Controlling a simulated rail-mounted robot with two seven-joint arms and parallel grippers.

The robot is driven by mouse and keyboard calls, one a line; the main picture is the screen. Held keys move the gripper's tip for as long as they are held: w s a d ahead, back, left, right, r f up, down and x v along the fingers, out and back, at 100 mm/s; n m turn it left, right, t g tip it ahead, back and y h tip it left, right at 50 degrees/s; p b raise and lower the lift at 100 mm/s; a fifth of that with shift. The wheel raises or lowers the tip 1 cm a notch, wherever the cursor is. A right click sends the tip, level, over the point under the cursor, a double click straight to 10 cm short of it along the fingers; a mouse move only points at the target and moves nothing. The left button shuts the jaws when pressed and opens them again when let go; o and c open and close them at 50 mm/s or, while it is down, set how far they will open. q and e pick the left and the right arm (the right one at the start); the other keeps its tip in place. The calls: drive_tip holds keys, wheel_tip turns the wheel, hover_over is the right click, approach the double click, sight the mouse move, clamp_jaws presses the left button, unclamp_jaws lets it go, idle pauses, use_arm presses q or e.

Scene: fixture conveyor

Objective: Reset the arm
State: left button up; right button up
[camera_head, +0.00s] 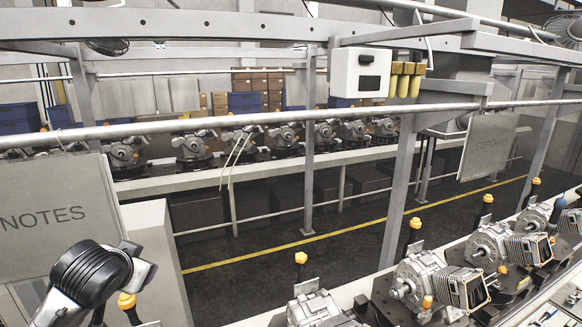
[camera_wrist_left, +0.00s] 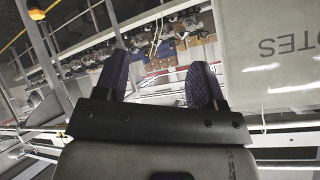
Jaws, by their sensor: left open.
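My left gripper (camera_wrist_left: 158,68) shows in the left wrist view with its two dark, textured fingers spread wide. Nothing is between the fingers, so it is open and empty. In the head view a white and black link of my left arm stands at the bottom left, in front of the grey NOTES board (camera_head: 50,215); the gripper itself cannot be made out there. The board also shows upside down at the right of the left wrist view (camera_wrist_left: 275,60), beside the right finger and apart from it. My right gripper is in neither view.
A near conveyor (camera_head: 375,290) carries several metal engine-like units (camera_head: 425,280) at the bottom right. A far conveyor (camera_head: 270,168) holds more units. A horizontal rail (camera_head: 250,122) and a grey post (camera_head: 397,190) cross the head view. The dark floor between the conveyors is clear.

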use_arm(q)
drive_tip(key=s+d+f+m+t+h, duration=0.1)
drive_tip(key=s+d+f+m+t, duration=0.15)
drive_tip(key=s+d+f, duration=0.65)
drive_tip(key=s+d+f+n+g+h, duration=0.1)
drive_tip(key=s+f+g, duration=0.8)
drive_tip(key=s+f, duration=2)
drive_tip(key=s+n, duration=0.2)
drive_tip(key=s, duration=0.1)
drive_tip(key=shift+s+f+h, duration=0.15)
drive_tip(key=shift+s+h, duration=0.1)
drive_tip(key=shift+h, duration=0.15)
drive_tip(key=shift+n, duration=0.25)
